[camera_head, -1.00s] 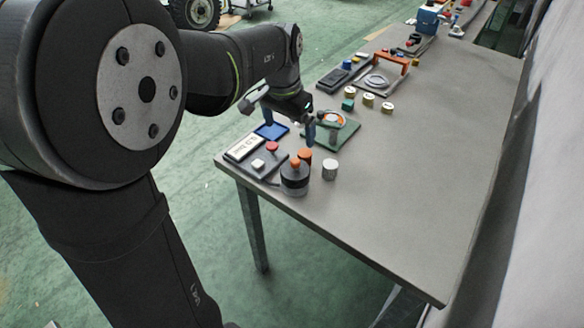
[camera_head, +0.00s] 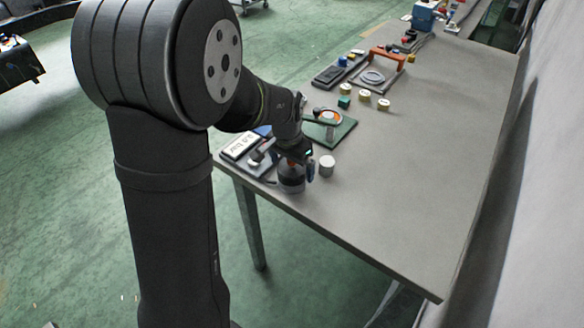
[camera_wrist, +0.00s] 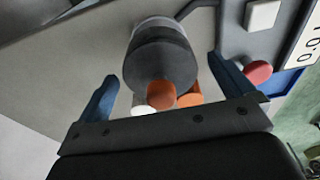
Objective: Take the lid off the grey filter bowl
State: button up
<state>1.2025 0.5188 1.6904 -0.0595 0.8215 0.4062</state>
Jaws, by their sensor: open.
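The grey filter bowl (camera_head: 291,187) stands upright near the table's front left corner, its top largely hidden by my gripper (camera_head: 297,168). In the wrist view the bowl's pale base (camera_wrist: 155,24) shows behind its dark lid (camera_wrist: 158,62), which has an orange knob (camera_wrist: 161,96). The lid is on the bowl. My gripper, also in the wrist view (camera_wrist: 162,70), is open and empty, with one blue finger on each side of the lid and knob. Gaps show on both sides in that view; I cannot tell the exact height.
A light grey cylinder (camera_head: 327,165) stands close to the right of the bowl. An orange cylinder (camera_wrist: 190,97) shows beside the knob. A panel with a white label (camera_head: 241,146) lies left. A green board (camera_head: 345,130) lies behind. The right of the table is clear.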

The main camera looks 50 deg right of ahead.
jog(key=shift+f, duration=0.15)
jog(key=c, duration=1)
jog(key=shift+c, duration=0.3)
